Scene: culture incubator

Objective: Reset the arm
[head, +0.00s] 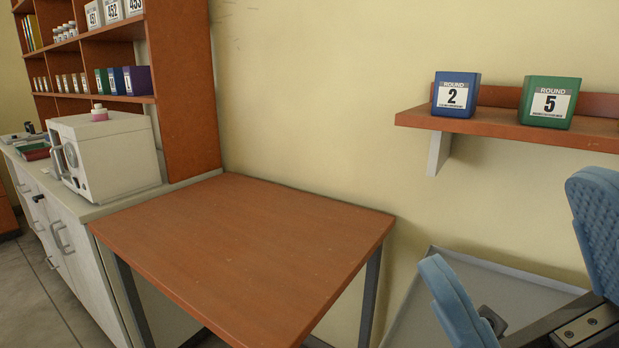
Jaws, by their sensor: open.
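My gripper (528,262) shows at the right edge of the head view, with two blue padded fingers spread wide apart. Nothing is between the fingers. It is in front of the right wall, below the wall shelf and to the right of the brown table. The rest of my arm is mostly outside the picture.
A bare brown table (245,250) stands in the middle. A wall shelf (490,125) holds a blue box (456,95) and a green box (549,103). A grey surface (425,308) lies behind my gripper.

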